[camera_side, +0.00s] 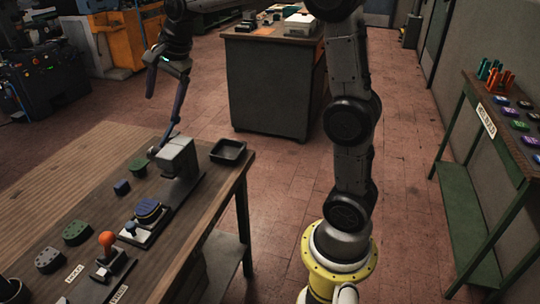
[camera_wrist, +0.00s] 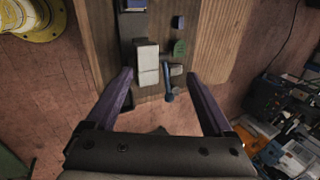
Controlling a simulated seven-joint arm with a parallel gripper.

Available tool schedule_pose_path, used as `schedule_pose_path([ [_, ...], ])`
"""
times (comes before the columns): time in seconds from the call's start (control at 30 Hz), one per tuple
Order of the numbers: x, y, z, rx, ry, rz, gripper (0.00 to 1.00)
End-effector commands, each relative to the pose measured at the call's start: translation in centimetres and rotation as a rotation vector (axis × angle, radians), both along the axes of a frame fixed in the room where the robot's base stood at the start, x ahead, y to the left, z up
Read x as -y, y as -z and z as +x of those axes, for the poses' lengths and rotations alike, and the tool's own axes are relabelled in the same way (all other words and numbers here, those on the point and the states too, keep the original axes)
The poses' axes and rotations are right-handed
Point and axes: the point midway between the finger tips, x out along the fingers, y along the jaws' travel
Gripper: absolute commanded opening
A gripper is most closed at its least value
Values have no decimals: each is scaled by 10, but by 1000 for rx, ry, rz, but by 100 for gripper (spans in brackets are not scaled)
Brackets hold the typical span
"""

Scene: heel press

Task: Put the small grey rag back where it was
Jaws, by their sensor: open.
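My gripper (camera_side: 164,98) is open and empty above the far end of the wooden workbench (camera_side: 203,210). In the wrist view its fingers (camera_wrist: 158,75) are spread wide, with the pale grey press (camera_wrist: 147,62) and its dark blue lever (camera_wrist: 168,84) between and below them. The press also shows in the side view (camera_side: 178,158). A small grey shape (camera_wrist: 176,70) lies beside the lever, but I cannot tell whether it is the rag. I cannot make out the small grey rag for certain in either view.
A black tray (camera_side: 228,151) sits at the bench's right edge. A green block (camera_side: 138,167), a blue block (camera_side: 121,187), a blue-topped fixture (camera_side: 149,212) and an orange-knobbed lever (camera_side: 107,239) are on the bench. A side table (camera_side: 487,130) stands at the right.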

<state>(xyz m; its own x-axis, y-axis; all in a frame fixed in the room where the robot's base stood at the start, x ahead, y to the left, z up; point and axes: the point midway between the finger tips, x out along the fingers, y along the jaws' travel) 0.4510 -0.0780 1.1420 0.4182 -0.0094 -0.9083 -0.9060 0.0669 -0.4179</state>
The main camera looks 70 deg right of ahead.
Motion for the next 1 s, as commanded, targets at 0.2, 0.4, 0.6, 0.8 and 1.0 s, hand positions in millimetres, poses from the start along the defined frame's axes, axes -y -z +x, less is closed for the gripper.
schedule_pose_path([
  [0.2, -43, -15, -106, 17, -507, -240, 86],
  [0.4, -66, 2, -198, 31, -963, -464, 86],
  [0.6, -76, 34, -263, 38, -1314, -642, 86],
  [0.8, -77, 50, -286, 38, -1462, -720, 86],
  [1.0, -77, 51, -288, 37, -1474, -724, 86],
])
